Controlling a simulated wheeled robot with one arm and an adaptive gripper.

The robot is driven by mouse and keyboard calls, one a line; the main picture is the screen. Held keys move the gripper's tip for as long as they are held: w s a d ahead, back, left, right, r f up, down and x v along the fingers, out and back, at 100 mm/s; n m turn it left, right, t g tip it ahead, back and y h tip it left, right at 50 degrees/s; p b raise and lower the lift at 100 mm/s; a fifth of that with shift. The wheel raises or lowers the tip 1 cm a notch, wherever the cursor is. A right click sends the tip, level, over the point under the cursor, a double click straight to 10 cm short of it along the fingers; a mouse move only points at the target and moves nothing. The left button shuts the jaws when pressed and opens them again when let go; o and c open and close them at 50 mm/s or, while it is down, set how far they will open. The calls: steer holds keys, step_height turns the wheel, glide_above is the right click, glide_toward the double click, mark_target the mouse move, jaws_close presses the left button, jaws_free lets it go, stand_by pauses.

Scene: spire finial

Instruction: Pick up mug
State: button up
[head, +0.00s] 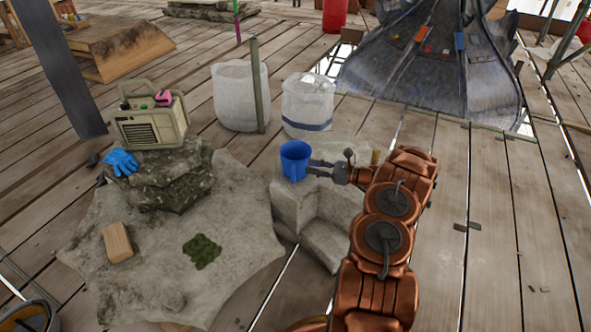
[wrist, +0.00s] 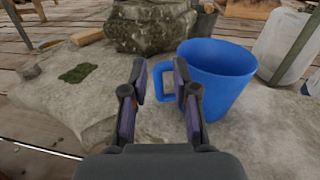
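A blue mug (head: 295,161) stands upright on a pale stone block (head: 293,205) in the head view. In the wrist view the mug (wrist: 222,75) is just right of the fingers, with its handle pointing left. My gripper (head: 318,168) is beside the mug, on its right in the head view. In the wrist view my gripper (wrist: 160,82) is open. The handle's outer end shows in the gap between the fingers, and the right finger covers part of the handle. I cannot tell whether a finger touches it.
A radio (head: 150,124) and a blue glove (head: 121,162) sit on a mossy rock to the left. A wooden block (head: 117,242) lies on the stone slab. Two whitish containers (head: 238,100) (head: 307,108) stand behind the mug. Plank floor to the right is mostly open.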

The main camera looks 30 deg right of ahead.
steer(key=b, duration=0.2)
glide_toward(293, 180)
steer(key=x, duration=0.3)
steer(key=shift+w, duration=0.6)
steer(key=shift+b+x, duration=0.75)
steer(key=shift+x, duration=2.4)
jaws_close()
